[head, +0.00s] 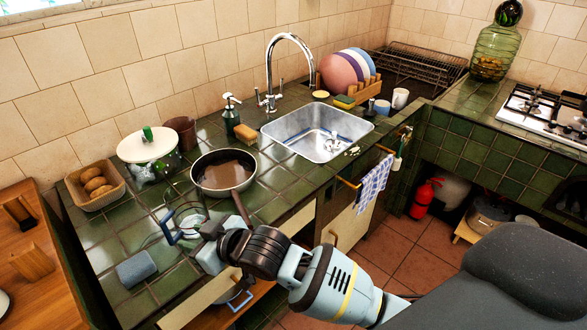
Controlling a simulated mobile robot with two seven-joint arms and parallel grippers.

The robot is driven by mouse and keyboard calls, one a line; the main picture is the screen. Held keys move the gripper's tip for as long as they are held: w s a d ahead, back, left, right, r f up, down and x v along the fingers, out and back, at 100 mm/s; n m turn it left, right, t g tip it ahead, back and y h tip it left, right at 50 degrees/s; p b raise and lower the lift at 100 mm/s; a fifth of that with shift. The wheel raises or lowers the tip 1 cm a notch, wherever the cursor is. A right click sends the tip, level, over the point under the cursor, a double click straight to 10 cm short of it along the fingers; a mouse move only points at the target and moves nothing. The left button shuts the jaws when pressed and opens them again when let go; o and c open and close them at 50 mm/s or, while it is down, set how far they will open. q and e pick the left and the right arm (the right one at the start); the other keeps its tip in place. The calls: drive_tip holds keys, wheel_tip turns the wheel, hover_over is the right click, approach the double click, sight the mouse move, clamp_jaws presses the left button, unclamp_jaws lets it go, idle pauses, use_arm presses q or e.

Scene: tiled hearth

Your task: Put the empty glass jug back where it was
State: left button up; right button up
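My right gripper (190,235) is low over the left part of the green tiled counter, in front of the frying pan. Blue-edged curved shapes and thin clear outlines show at its tips. They may be a clear glass jug, but I cannot tell this from the finger parts, nor whether the fingers are closed on it. No other empty glass jug stands out. A large greenish glass jar (494,52) with a round stopper stands at the back right, with something brownish in its bottom. My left gripper is not in view.
The sink (318,131) is mid-counter, below a tall faucet (290,40). A hob (545,115) is at right.

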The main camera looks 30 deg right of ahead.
drive_tip(key=s+d+f+m+h, duration=0.15)
drive_tip(key=s+d+f, duration=0.25)
drive_tip(key=s+f, duration=0.45)
drive_tip(key=s+d+f+m+g+h, duration=0.1)
drive_tip(key=s+d+f, duration=0.3)
drive_tip(key=s, duration=0.5)
drive_tip(key=s+d+f+m+g+h, duration=0.1)
drive_tip(key=s+d+f, duration=0.4)
drive_tip(key=s+f, duration=0.2)
drive_tip(key=s+d+f+m+h, duration=0.1)
drive_tip(key=s+d+f, duration=0.3)
drive_tip(key=s, duration=0.7)
wheel_tip(320, 180, down, 3)
drive_tip(key=shift+d+r+m+g+h, duration=0.2)
drive_tip(key=shift+m+g+h, duration=0.2)
drive_tip(key=shift+h, duration=0.15)
